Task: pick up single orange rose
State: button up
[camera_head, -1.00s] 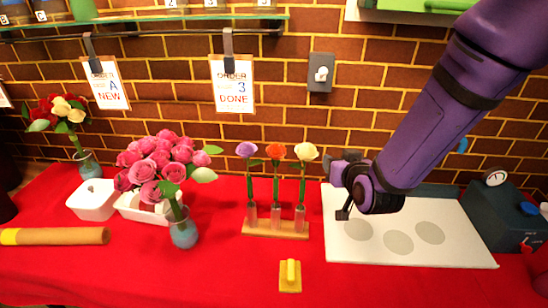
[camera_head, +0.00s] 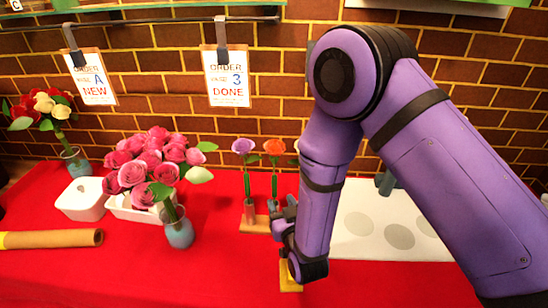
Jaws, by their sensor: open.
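The single orange rose (camera_head: 274,147) stands upright in a tube of the wooden rack (camera_head: 254,227), between a purple rose (camera_head: 243,146) on its left and a pale yellow rose (camera_head: 296,146) on its right. My arm now hides most of the yellow rose and the right end of the rack. My gripper (camera_head: 283,216) is open, low in front of the rack's right part, close to the lower stem of the orange rose. Whether it touches the rack or a tube cannot be told.
A vase (camera_head: 179,230) and a white box of pink roses (camera_head: 125,210) stand left of the rack. A yellow block (camera_head: 287,283) is partly hidden below my wrist. A white board (camera_head: 352,240) lies to the right. Red tablecloth (camera_head: 225,275) is bare in front of the rack.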

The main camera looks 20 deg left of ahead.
aim_at(275, 187)
jog(key=shift+d+x, duration=0.25)
jog(key=shift+x, duration=3.6)
jog(key=shift+w, duration=0.2)
jog(key=shift+c, duration=0.4)
grip_shut()
